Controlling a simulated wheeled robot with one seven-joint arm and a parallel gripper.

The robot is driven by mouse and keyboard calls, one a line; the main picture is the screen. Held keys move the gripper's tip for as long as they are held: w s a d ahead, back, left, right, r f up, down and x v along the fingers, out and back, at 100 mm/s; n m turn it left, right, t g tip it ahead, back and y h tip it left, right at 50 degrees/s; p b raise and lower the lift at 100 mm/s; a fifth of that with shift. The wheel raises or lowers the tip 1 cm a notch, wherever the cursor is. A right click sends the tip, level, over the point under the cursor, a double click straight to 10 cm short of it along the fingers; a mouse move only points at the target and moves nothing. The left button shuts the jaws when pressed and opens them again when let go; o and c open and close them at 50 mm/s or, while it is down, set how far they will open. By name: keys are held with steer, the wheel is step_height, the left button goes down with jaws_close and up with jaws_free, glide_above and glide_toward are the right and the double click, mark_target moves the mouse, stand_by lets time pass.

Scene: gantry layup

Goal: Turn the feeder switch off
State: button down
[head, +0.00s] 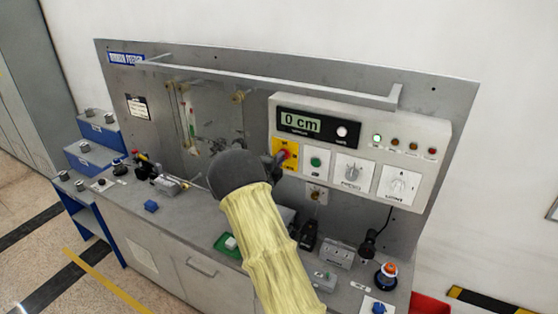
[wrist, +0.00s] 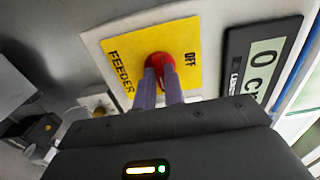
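The feeder switch is a red knob (wrist: 157,61) on a yellow plate (wrist: 197,50) marked FEEDER and OFF in the wrist view. In the head view the yellow plate (head: 292,168) sits at the left end of the control panel, and my gripper (head: 281,158) reaches it from the left. In the wrist view my gripper (wrist: 161,72) has its two fingers close together at the red knob, with its grip part between them. The fingers hide part of the knob, so which way its handle points is hard to tell.
The light control panel (head: 442,135) carries a display (head: 300,123) reading 0 cm, a green button (head: 316,162), two white dials and several small lamps. A long rail (head: 270,80) runs above it.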

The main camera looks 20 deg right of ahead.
steer(key=shift+f+n+b, duration=0.15)
steer(key=shift+n+b, duration=0.25)
steer(key=shift+b, duration=0.15)
steer(key=shift+n+b, duration=1.35)
steer(key=shift+n, duration=7.25)
steer(key=c, duration=1.5)
jaws_free()
steer(key=shift+a, duration=0.1)
